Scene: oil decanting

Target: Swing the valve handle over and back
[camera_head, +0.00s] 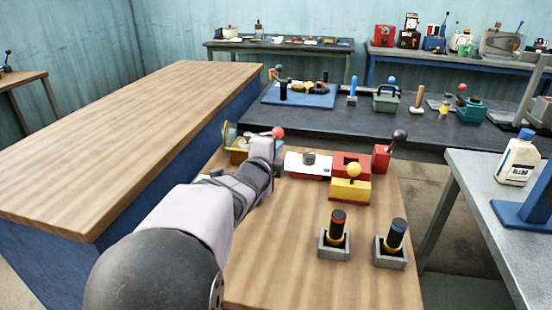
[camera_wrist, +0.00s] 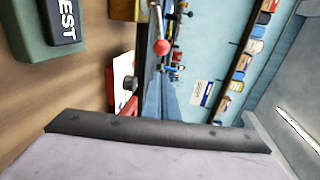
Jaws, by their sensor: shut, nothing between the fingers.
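A lever with a red ball knob (camera_head: 278,132) stands at the far left of the near wooden table, beside a brass-coloured part (camera_head: 238,143). It may be the valve handle, but I cannot be sure. The red knob (camera_wrist: 161,46) also shows in the wrist view, near the top centre. My gripper (camera_head: 262,150) is shut and empty, close to the red-knobbed lever. Whether it touches the lever is hidden. Two other levers stand to the right: one with a yellow knob (camera_head: 354,170) on a yellow block, one with a black knob (camera_head: 400,135) on a red base.
Two black-topped cylinders, one red-banded (camera_head: 338,228) and one blue-banded (camera_head: 396,236), stand in grey holders at the table's front. A white card (camera_head: 307,172) with a dark knob lies between the levers. A grey bench (camera_head: 480,190) is at right. The wooden counter (camera_head: 120,130) at left is bare.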

